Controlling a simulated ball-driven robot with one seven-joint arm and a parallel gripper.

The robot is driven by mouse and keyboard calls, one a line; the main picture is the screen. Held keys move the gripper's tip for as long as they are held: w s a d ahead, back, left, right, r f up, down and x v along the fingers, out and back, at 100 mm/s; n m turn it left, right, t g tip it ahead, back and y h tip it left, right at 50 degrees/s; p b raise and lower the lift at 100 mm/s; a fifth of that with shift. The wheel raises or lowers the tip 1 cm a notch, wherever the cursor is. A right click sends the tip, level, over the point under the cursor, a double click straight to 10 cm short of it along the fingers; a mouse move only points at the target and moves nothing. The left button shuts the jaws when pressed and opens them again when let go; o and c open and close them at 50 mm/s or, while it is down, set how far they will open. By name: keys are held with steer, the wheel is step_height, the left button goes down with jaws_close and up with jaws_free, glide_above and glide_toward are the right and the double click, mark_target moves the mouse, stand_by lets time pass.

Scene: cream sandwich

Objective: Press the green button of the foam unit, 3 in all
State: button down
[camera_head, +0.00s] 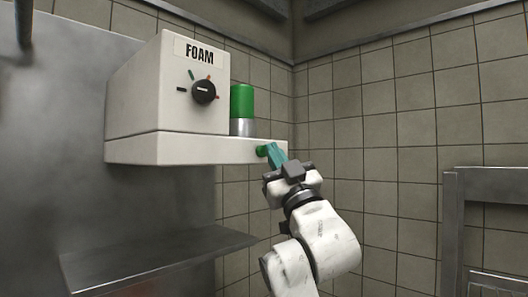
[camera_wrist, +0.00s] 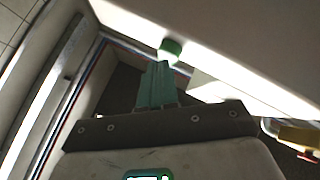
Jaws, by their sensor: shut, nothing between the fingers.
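The foam unit (camera_head: 150,95) is a white wall box with a "FOAM" label and a black dial. Its green button (camera_head: 262,151) sits at the right end of the lower front ledge. It also shows in the wrist view as a green stub (camera_wrist: 172,47) on the pale underside or face of the ledge. My gripper (camera_head: 272,152) has teal fingers, shut and empty, with the tips right at the button. In the wrist view the fingertips (camera_wrist: 158,66) end at the button's edge; I cannot tell whether they touch it or whether it is pushed in.
A green cylinder with a silver base (camera_head: 242,103) stands on the ledge beside the box. A metal shelf (camera_head: 160,258) lies below the unit. A metal frame (camera_head: 453,230) stands at the right. The tiled wall between is clear.

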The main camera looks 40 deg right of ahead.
steer(key=shift+s, duration=0.5)
steer(key=s, duration=0.5)
steer(key=shift+d+p, duration=0.1)
steer(key=shift+p, duration=0.3)
stand_by(2.3)
